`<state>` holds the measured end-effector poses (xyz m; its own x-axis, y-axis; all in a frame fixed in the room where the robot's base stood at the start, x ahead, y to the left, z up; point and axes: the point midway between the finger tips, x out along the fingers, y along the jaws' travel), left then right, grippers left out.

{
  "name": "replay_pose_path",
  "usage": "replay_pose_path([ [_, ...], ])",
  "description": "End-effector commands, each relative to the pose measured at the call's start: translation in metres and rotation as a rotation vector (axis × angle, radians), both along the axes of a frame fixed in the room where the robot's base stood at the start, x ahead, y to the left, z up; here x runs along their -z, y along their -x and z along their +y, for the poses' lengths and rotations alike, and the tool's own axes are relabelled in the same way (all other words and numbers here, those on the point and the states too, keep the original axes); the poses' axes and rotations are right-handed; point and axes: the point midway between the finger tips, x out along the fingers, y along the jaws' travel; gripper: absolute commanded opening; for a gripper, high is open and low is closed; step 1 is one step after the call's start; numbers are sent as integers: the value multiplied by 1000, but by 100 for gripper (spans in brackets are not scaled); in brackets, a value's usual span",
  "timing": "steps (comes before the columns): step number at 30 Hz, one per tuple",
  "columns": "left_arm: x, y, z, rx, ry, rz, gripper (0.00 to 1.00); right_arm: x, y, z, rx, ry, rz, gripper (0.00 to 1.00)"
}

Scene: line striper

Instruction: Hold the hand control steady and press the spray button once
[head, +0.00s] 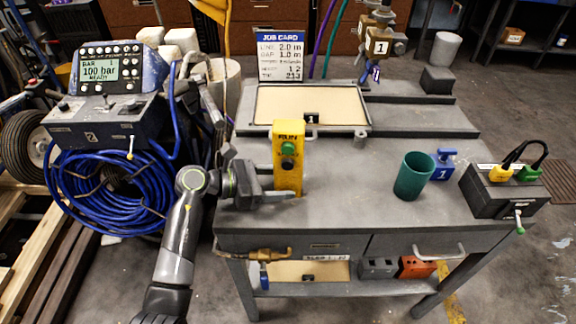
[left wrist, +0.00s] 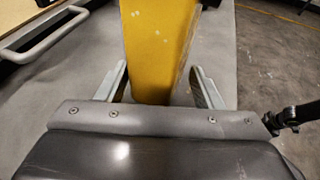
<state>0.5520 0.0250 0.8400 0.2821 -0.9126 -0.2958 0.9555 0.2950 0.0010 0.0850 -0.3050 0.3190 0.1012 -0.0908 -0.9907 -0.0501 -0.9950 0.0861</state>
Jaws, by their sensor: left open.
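The hand control is a yellow box (head: 288,180) standing upright on the grey workbench, with a dark label on top. Its face has a green button (head: 288,148) and a darker button (head: 288,164) below it; I cannot read which is the spray button. My left gripper (head: 277,183) is open at the left side of the box, low down near the bench top. In the left wrist view the yellow box (left wrist: 158,50) stands between the two fingers of the gripper (left wrist: 160,85), with a gap visible on each side. My right gripper is not in view.
A green cup (head: 413,176) and a blue block (head: 443,164) marked 1 stand to the right, beside a grey box (head: 490,198) with plugs. A framed tray (head: 310,107) lies behind. The pump unit with blue hose (head: 110,190) is at left.

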Motion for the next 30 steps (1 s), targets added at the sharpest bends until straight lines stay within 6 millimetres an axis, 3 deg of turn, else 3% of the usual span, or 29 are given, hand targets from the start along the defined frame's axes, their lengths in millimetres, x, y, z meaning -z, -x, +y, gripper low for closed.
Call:
replay_pose_path([
  [6,5,-4,-13,0,1,1,60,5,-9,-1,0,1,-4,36],
  [16,4,-4,-14,0,0,1,59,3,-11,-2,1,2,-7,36],
  [23,4,-4,-14,0,0,1,29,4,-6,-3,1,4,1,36],
  [25,4,-4,-14,0,0,1,29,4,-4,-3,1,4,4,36],
  [26,4,-4,-14,0,0,1,38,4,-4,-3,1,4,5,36],
  [30,4,-4,-14,0,0,1,19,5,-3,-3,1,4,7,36],
])
